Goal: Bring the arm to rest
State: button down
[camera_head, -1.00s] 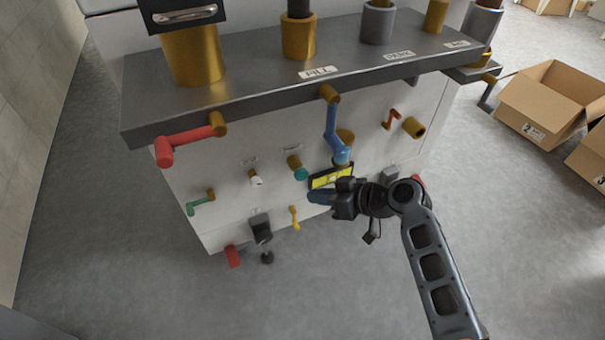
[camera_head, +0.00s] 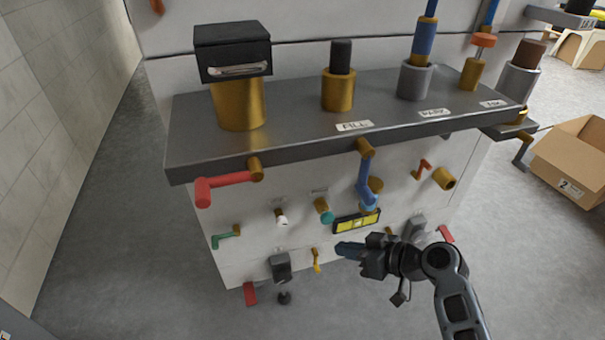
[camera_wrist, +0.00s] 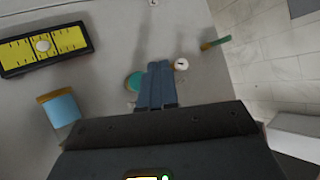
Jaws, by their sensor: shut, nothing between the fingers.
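My gripper (camera_head: 348,249) is in front of the white machine panel (camera_head: 300,262) in the head view, below the yellow level gauge (camera_head: 357,221). Its fingers are together with nothing between them. In the wrist view the closed blue fingers (camera_wrist: 157,82) point at the panel and partly cover a teal knob (camera_wrist: 133,83). The yellow gauge (camera_wrist: 45,48) is at the upper left there, with a blue-ended part (camera_wrist: 60,110) below it. No contact between my gripper and the panel can be made out.
A red handle (camera_head: 228,186), a blue handle (camera_head: 368,182) and a yellow lever (camera_head: 315,260) stick out from the panel. The dark shelf (camera_head: 300,144) overhangs it and carries brass and grey cylinders. A cardboard box (camera_head: 572,160) stands at right. The floor in front is clear.

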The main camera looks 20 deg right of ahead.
jog(key=s+f+m+h, duration=0.2)
jog(key=s+h, duration=0.1)
jog(key=s, duration=0.6)
jog(key=s+f+m+h, duration=0.2)
jog(key=s+f, duration=0.1)
jog(key=s, duration=0.5)
jog(key=s+r+m+t+h, duration=0.1)
jog(key=s+r, duration=0.3)
jog(key=s, duration=0.3)
jog(key=s+r+t+h, duration=0.2)
jog(key=s+r, duration=0.3)
jog(key=s, duration=0.2)
jog(key=s+r+t, duration=0.2)
jog(key=s+r, duration=0.5)
jog(key=r, duration=0.6)
notch_tip(320, 180, up, 26)
jog(key=p, duration=2.6)
jog(key=shift+s+a, duration=0.2)
jog(key=shift+a, duration=0.25)
